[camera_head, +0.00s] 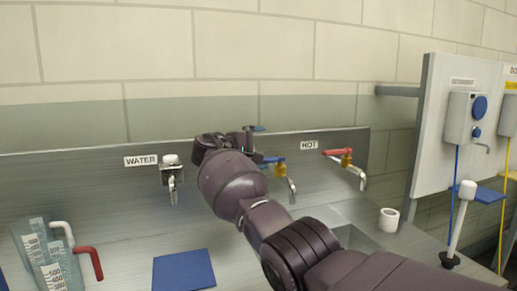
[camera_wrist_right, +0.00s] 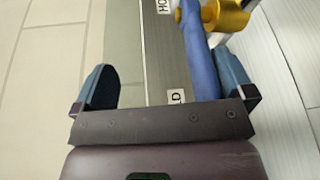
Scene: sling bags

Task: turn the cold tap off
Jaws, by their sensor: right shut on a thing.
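The cold tap has a blue lever (camera_head: 272,160) on a brass valve (camera_head: 280,169), with a metal spout (camera_head: 289,188) pointing down. My right gripper (camera_head: 254,140) is at this lever, and my wrist partly covers it in the head view. In the right wrist view the blue lever (camera_wrist_right: 198,62) runs from the brass valve (camera_wrist_right: 229,14) down between the fingers of my right gripper (camera_wrist_right: 165,87), close to the right-hand finger. I cannot see whether water runs. My left gripper is out of view.
The hot tap's red lever (camera_head: 338,152) is just right of the cold tap. A WATER tap (camera_head: 171,172) is on the left.

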